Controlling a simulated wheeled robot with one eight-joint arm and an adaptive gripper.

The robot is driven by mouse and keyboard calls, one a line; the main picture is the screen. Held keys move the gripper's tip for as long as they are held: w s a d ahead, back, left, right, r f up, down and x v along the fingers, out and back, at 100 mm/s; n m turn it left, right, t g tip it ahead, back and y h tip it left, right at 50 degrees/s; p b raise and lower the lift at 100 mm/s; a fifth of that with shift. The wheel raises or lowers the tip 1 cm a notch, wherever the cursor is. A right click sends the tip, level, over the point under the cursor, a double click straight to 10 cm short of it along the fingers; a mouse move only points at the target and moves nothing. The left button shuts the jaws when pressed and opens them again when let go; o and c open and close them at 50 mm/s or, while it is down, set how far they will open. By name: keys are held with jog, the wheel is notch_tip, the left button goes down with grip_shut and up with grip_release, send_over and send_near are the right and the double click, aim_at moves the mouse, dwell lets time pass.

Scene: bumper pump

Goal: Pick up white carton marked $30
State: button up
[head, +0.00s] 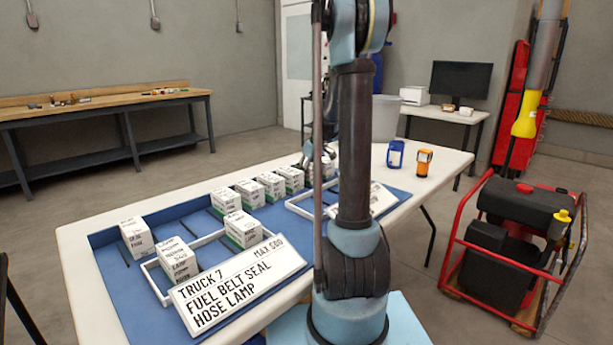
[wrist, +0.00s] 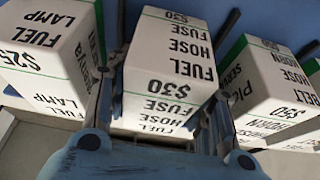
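A white carton (wrist: 172,62) printed FUEL, HOSE, FUSE and $30 stands between the two fingers of my gripper (wrist: 165,112) in the wrist view. One finger is at each side of it, very close; whether both press on it cannot be told. In the head view my gripper (head: 322,158) is low over the far end of the carton row, and my arm hides part of that spot.
Several white cartons stand on the blue mat (head: 190,218) on the table. A TRUCK 7 sign (head: 240,287) leans at the front. Blue (head: 395,154) and orange (head: 423,163) devices stand at the right.

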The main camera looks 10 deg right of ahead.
jog(key=c, duration=0.3)
jog(key=shift+r, duration=0.1)
jog(key=shift+c, duration=0.2)
